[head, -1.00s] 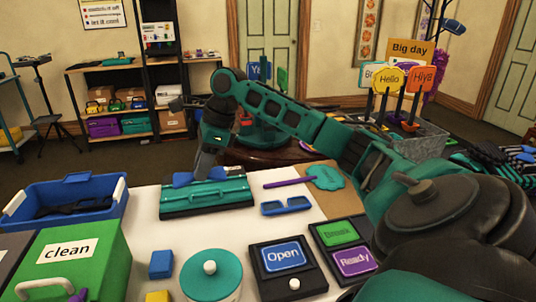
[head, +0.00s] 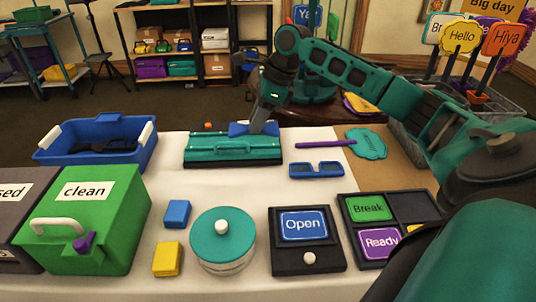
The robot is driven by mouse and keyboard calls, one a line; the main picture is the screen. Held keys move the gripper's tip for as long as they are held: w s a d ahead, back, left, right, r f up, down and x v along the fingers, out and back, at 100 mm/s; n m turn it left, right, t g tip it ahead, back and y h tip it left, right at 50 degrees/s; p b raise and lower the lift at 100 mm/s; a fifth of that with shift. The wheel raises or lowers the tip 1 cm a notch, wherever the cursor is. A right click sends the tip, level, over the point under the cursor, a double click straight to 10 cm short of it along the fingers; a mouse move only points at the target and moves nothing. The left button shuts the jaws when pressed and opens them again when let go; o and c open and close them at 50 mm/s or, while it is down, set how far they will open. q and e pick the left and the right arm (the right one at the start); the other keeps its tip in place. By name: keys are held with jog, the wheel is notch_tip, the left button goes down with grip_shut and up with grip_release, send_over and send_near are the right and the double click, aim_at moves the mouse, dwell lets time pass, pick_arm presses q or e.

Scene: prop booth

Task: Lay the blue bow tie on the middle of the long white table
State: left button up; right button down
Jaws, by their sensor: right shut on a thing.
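The blue bow tie (head: 239,129) is at the far edge of the teal case (head: 232,150) on the long white table (head: 300,192). My right gripper (head: 262,124) points down and is shut on the bow tie. The gripper covers part of the tie's middle. I cannot tell whether the tie touches the case or hangs just above or behind it. My left gripper is out of view.
A blue tray (head: 97,138) and green "clean" box (head: 92,222) stand left. A teal-lidded jar (head: 222,238) and "Open" panel (head: 306,240) are in front. White tabletop shows between.

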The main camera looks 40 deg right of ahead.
jog(key=b, duration=0.2)
send_over(254, 176)
jog(key=s+d, duration=0.1)
notch_tip(254, 176, down, 8)
jog(key=shift+f, duration=0.65)
notch_tip(254, 176, down, 6)
jog(key=shift+r+b, duration=0.25)
jog(key=shift+b, duration=0.5)
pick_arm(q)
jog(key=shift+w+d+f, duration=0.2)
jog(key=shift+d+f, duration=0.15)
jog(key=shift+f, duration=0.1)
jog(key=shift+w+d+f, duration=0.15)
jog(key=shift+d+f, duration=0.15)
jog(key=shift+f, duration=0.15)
pick_arm(e)
jog(key=c, duration=0.9)
grip_release()
jog(key=shift+f, duration=0.1)
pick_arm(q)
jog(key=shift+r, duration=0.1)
